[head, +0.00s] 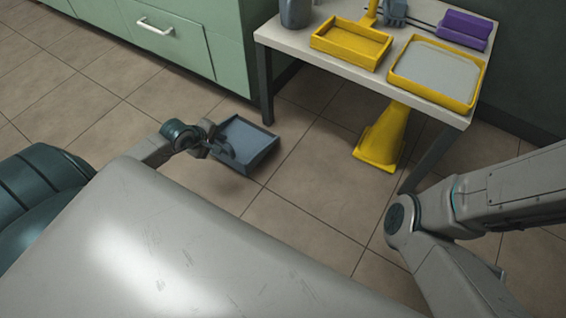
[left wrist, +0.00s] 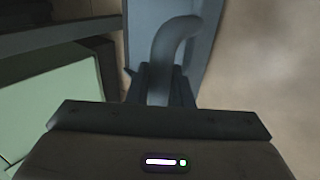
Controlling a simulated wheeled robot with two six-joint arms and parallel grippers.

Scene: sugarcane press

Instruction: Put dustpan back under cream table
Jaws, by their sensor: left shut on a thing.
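The grey-blue dustpan (head: 250,143) is just above or on the tiled floor, left of the cream table (head: 320,60); I cannot tell whether it touches the floor. My left gripper (head: 219,146) is shut on its curved handle. In the left wrist view the handle (left wrist: 177,45) rises between the fingers (left wrist: 165,88), with part of the pan behind it. The cream table stands on dark legs. My right arm shows at the right, but its gripper is not in view.
Under the table stands a yellow wet-floor-style cone or sign (head: 384,138). Yellow trays (head: 352,43) and a purple box (head: 464,29) are on the tabletop. Green cabinets (head: 160,35) stand at the left.

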